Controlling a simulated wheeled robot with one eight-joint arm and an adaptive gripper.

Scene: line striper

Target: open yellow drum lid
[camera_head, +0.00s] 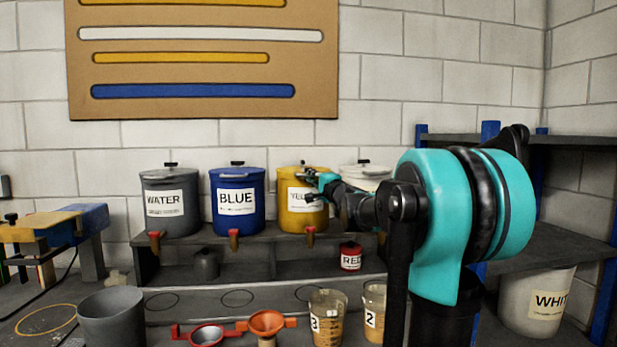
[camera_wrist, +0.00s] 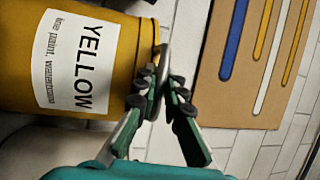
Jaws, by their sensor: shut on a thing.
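The yellow drum (camera_head: 289,209) stands upright on the shelf, between the blue drum and a white one. Its lid (camera_head: 296,167) is on top, with a dark knob above it. In the wrist view the drum (camera_wrist: 110,105) lies sideways, its YELLOW label facing me and its lid edge to the right. My gripper (camera_head: 313,184) reaches in from the right, at the drum's upper front right. In the wrist view its fingers (camera_wrist: 161,80) are closed on a thin grey part (camera_wrist: 164,56) beside the lid edge. The fingers hide part of it, and I cannot tell exactly what part it is.
The blue drum (camera_head: 238,215) and the grey WATER drum (camera_head: 170,216) stand to the left. A white drum (camera_head: 365,173) is close on the right, partly behind my arm.

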